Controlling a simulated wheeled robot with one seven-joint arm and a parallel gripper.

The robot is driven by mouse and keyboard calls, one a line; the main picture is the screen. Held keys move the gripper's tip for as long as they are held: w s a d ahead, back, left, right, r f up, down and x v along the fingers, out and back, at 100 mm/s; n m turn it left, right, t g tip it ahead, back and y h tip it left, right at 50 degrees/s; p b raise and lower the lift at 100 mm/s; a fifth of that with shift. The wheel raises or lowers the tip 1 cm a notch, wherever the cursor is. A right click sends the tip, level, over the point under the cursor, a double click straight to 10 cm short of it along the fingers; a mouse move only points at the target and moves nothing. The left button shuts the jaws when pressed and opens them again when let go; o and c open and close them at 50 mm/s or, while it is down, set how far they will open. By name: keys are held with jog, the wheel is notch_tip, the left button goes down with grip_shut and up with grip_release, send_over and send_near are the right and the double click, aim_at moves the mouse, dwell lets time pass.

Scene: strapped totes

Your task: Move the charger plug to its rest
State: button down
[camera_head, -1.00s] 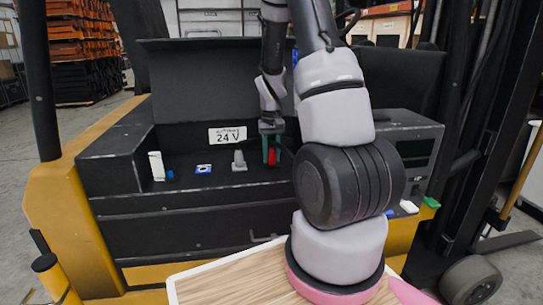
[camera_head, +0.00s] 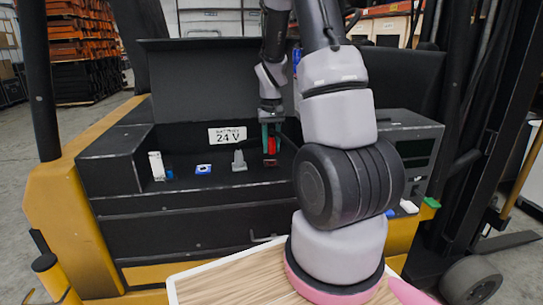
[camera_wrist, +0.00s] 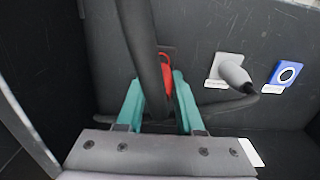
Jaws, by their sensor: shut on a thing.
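The red charger plug (camera_head: 271,146) is between the green fingers of my gripper (camera_head: 270,137), above a dark reddish base (camera_head: 270,163) on the battery's black top. In the wrist view the red plug (camera_wrist: 167,72) shows between the two fingers (camera_wrist: 158,88), which are shut on it. A thick black cable crosses in front and hides part of it. A grey cone-shaped fitting (camera_head: 239,160) on a plate stands just left of the plug; it also shows at right in the wrist view (camera_wrist: 233,72). I cannot tell for sure which fitting is the rest.
A blue-and-white round-marked piece (camera_head: 203,168) and a white block (camera_head: 157,165) stand farther left. A "24 V" label (camera_head: 227,135) is on the wall behind. A black box (camera_head: 412,140) stands at right. A dark raised side (camera_head: 108,155) bounds the left.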

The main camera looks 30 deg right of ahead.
jog(key=shift+r, duration=1.15)
jog(key=shift+r, duration=0.1)
